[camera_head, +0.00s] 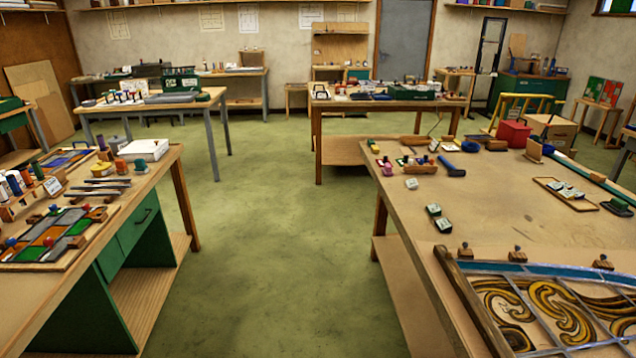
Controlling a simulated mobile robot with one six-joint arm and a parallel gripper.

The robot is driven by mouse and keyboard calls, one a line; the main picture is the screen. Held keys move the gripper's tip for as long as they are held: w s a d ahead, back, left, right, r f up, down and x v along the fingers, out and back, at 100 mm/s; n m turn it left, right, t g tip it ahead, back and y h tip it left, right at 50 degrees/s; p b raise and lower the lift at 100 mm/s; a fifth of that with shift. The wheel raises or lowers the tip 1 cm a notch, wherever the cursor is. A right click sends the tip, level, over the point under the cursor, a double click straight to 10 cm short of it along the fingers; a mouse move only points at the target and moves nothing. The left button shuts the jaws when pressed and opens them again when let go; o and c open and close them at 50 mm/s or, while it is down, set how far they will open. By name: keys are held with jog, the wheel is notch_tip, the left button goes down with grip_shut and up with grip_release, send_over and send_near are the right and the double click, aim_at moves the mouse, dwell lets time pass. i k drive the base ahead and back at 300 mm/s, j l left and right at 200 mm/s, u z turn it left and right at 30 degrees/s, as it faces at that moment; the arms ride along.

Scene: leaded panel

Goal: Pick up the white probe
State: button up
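I cannot make out a white probe for certain in the head view. A thin pale stick (436,125) stands up from the small tool rack at the far edge of the right workbench (480,210), but it is too small to identify. A white box (143,149) lies on the left workbench (145,190). My gripper is not in view.
A green floor aisle (260,240) runs clear between the left and right benches. Another cluttered table (388,105) stands beyond.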

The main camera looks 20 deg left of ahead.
aim_at(412, 184)
jog(key=u, duration=0.2)
jog(key=i+j+z, duration=0.3)
jog(key=i, duration=0.15)
jog(key=i+j+z, duration=0.6)
jog(key=i+j, duration=0.2)
jog(key=i+j+z, duration=0.3)
jog(key=j, duration=0.3)
jog(key=i+j+z, duration=0.3)
jog(key=j, duration=0.3)
jog(key=i+j+z, duration=0.15)
jog(key=j+z, duration=0.15)
jog(key=j, duration=0.35)
jog(key=i+j+z, duration=0.1)
jog(key=j+z, duration=0.2)
jog(key=j, duration=0.4)
jog(key=j+z, duration=0.3)
jog(key=j, duration=0.4)
